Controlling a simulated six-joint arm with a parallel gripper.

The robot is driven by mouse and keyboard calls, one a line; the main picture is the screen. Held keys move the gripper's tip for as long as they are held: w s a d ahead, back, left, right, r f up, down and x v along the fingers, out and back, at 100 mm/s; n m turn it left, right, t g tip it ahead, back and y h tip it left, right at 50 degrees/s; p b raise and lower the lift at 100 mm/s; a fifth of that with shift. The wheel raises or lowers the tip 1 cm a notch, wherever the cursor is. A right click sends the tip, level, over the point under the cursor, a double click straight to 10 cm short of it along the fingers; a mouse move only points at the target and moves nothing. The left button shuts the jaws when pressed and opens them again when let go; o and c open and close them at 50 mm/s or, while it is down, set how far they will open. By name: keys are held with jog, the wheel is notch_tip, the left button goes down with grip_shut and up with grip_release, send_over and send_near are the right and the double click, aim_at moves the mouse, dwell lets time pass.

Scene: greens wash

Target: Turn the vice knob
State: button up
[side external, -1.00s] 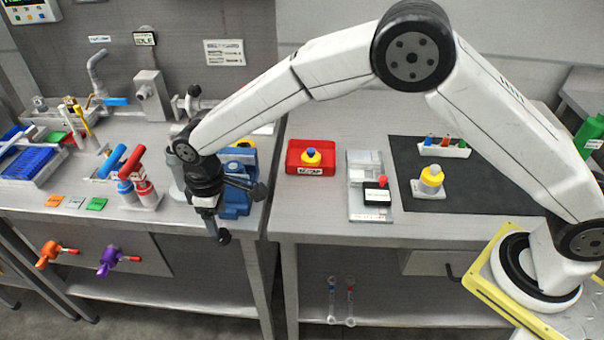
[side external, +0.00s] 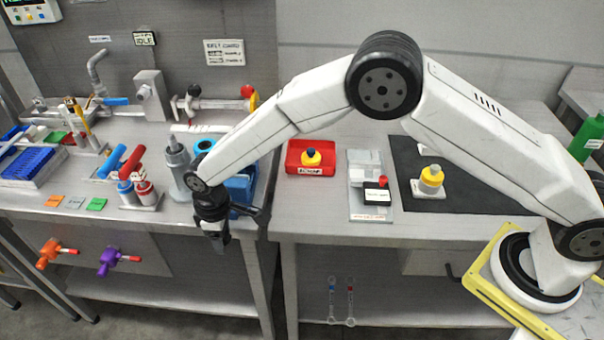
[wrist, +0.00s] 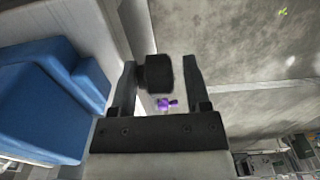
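The blue vice (side external: 242,188) stands at the front edge of the left bench, partly hidden behind my arm. It fills the left side of the wrist view (wrist: 40,100). The black vice knob (wrist: 159,75) shows in the wrist view between my two fingers, closer to the left finger, with a clear gap to the right one. My gripper (wrist: 160,88) is open; I cannot tell whether the left finger touches the knob. In the side view my gripper (side external: 218,243) points down in front of the bench edge, and the knob cannot be made out there.
A grey bottle (side external: 180,165) stands just left of my gripper. Red and blue-handled tools (side external: 140,190) stand further left. An orange valve (side external: 50,253) and a purple valve (side external: 112,260) stick out from the bench front below. A red tray (side external: 310,168) is on the right bench.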

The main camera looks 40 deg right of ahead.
grip_shut()
jog(key=shift+g+h, duration=0.3)
jog(key=shift+w+a+g+h, duration=0.1)
jog(key=shift+g+h, duration=0.3)
jog(key=shift+g+h, duration=0.6)
jog(key=shift+o, duration=1.1)
grip_release()
jog(key=shift+r, duration=0.1)
